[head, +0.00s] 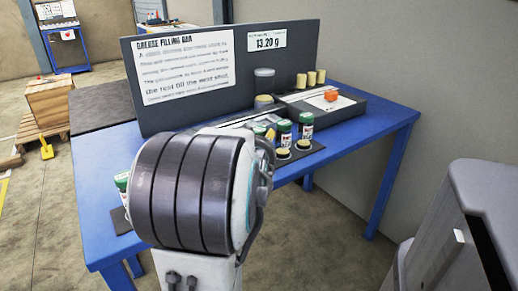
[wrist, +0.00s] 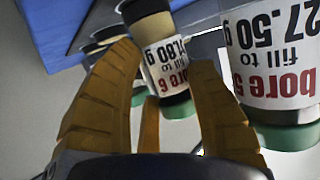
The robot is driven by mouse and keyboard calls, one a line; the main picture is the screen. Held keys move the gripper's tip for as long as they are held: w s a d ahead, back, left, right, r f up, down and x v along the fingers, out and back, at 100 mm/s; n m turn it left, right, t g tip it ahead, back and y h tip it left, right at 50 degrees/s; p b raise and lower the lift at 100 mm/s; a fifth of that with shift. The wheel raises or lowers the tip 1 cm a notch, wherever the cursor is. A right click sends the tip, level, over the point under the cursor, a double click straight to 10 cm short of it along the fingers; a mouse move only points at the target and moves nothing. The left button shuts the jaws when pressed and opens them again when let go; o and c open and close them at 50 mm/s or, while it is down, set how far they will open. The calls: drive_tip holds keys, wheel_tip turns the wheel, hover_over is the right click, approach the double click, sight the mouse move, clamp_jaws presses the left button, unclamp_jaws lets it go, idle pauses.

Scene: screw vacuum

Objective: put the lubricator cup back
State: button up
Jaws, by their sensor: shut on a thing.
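My gripper (wrist: 163,56) has its orange fingers closed around a lubricator cup (wrist: 162,66), which has a white label reading "bore 6" and "fill to", a green end and a dark end. The label appears upside down in the wrist view. A larger-looking cup (wrist: 280,60) labelled "27.50 g" is close at the right. In the head view my arm hides most of the gripper; an orange finger shows beside green-topped cups (head: 285,133) (head: 306,128) on the blue table (head: 365,140). I cannot tell there which cup is held or whether it touches its place.
More cups (wrist: 90,46) stand behind the left finger. Another green-topped cup (head: 122,181) is at the table's left. A scale (head: 345,112) bears an orange block (head: 331,95). Several brass-coloured cylinders (head: 311,78) stand behind it. A grey panel (head: 300,45) closes off the back.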

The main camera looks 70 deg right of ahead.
drive_tip(key=shift+f, duration=0.1)
drive_tip(key=o, duration=0.9)
drive_tip(key=shift+a+r, duration=0.2)
drive_tip(key=shift+p+v, duration=1.3)
drive_tip(key=shift+v, duration=4.55)
drive_tip(key=shift+s+f, duration=0.1)
drive_tip(key=shift+f, duration=0.05)
